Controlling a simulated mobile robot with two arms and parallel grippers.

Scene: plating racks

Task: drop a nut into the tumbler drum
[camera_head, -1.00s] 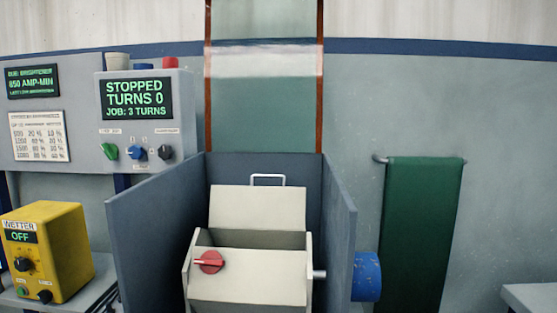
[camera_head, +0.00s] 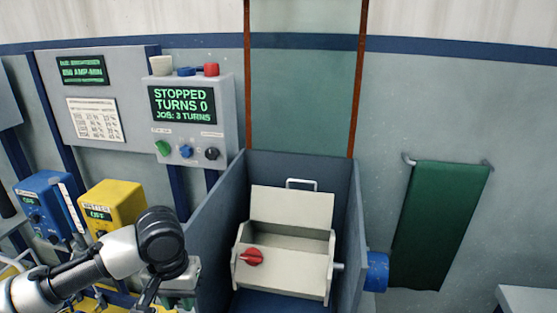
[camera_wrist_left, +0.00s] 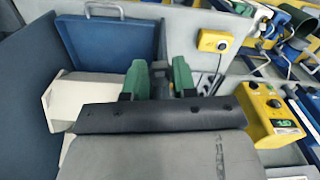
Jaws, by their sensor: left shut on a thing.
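The tumbler drum (camera_head: 284,272) is a cream box with a red knob (camera_head: 251,257) on its front. Its lid (camera_head: 291,207) is raised and its top is open. It stands inside a blue-grey housing (camera_head: 212,245); cream parts of the drum also show at the left of the left wrist view (camera_wrist_left: 85,95). My left gripper (camera_wrist_left: 160,77) has green fingers shut on a small grey thing, probably the nut, mostly hidden between them. In the head view my left arm is left of the housing, with its gripper low and partly cut off. My right gripper is out of view.
A control box (camera_head: 193,128) reads STOPPED, TURNS 0, JOB: 3 TURNS. A yellow box (camera_head: 112,204) and a blue box (camera_head: 42,205) stand left, near my arm. A blue cylinder (camera_head: 377,271) juts from the housing's right side. A green cloth (camera_head: 440,225) hangs at right.

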